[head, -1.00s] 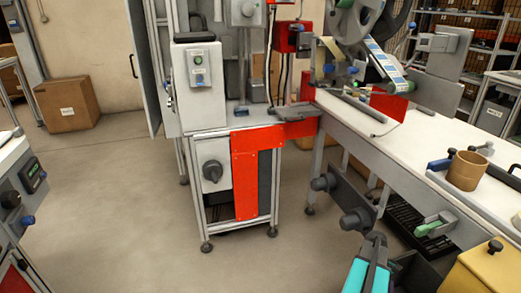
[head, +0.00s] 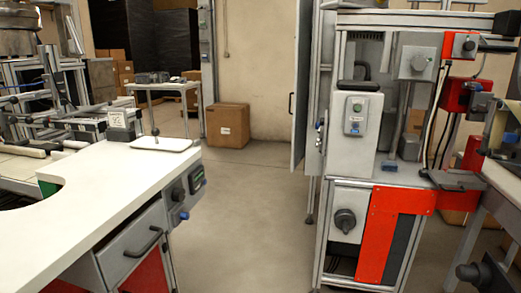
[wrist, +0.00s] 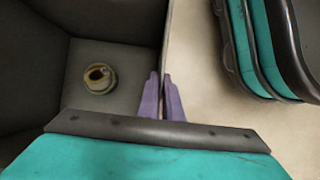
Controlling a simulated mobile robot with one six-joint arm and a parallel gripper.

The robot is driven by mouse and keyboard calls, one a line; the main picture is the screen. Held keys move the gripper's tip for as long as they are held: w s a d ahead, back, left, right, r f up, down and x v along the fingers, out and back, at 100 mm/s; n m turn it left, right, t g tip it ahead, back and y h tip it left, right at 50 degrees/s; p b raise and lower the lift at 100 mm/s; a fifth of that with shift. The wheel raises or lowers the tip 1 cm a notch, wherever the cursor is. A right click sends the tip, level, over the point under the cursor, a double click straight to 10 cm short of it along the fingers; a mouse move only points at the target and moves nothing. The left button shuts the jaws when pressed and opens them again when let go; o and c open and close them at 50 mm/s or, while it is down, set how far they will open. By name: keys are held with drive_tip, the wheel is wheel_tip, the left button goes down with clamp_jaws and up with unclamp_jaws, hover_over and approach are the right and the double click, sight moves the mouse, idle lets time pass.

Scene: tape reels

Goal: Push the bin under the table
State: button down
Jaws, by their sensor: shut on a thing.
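In the wrist view, a dark grey bin (wrist: 115,25) fills the left side. A small round reel (wrist: 99,79), yellowish with a dark centre, lies on its floor. My gripper (wrist: 163,80) has two purple fingers, one on each side of the bin's thin right wall, shut on it. The bin and my gripper are not in the head view. A white-topped table (head: 95,205) stands at the left there, with a drawer and red panels beneath. Part of another table (head: 506,180) shows at the right edge. I cannot tell which table is meant.
A machine cabinet (head: 350,115) with red panels stands right of centre. A cardboard box (head: 228,125) sits by the back wall. Clear floor (head: 245,220) lies between the left table and the cabinet. Pale floor shows right of the bin in the wrist view.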

idle(0.5)
drive_tip(key=shift+s+d+p, duration=0.15)
drive_tip(key=shift+d+p, duration=0.15)
drive_tip(key=shift+d, duration=0.45)
drive_tip(key=shift+s+d+p, duration=0.15)
drive_tip(key=shift+d+p, duration=0.15)
drive_tip(key=shift+d, duration=0.4)
drive_tip(key=shift+s+d+p, duration=0.15)
drive_tip(key=shift+d+p, duration=0.15)
drive_tip(key=shift+d, duration=0.4)
drive_tip(key=shift+s+d+p, duration=0.1)
drive_tip(key=shift+d+p, duration=0.2)
drive_tip(key=shift+d, duration=0.55)
drive_tip(key=shift+s+d+p, duration=0.15)
drive_tip(key=shift+d+p, duration=0.15)
drive_tip(key=shift+d, duration=0.35)
drive_tip(key=shift+s+d+p, duration=0.15)
drive_tip(key=shift+d+p, duration=0.1)
drive_tip(key=shift+d, duration=0.45)
drive_tip(key=shift+s+d+p, duration=0.25)
drive_tip(key=shift+d+p, duration=0.3)
drive_tip(key=shift+d, duration=0.7)
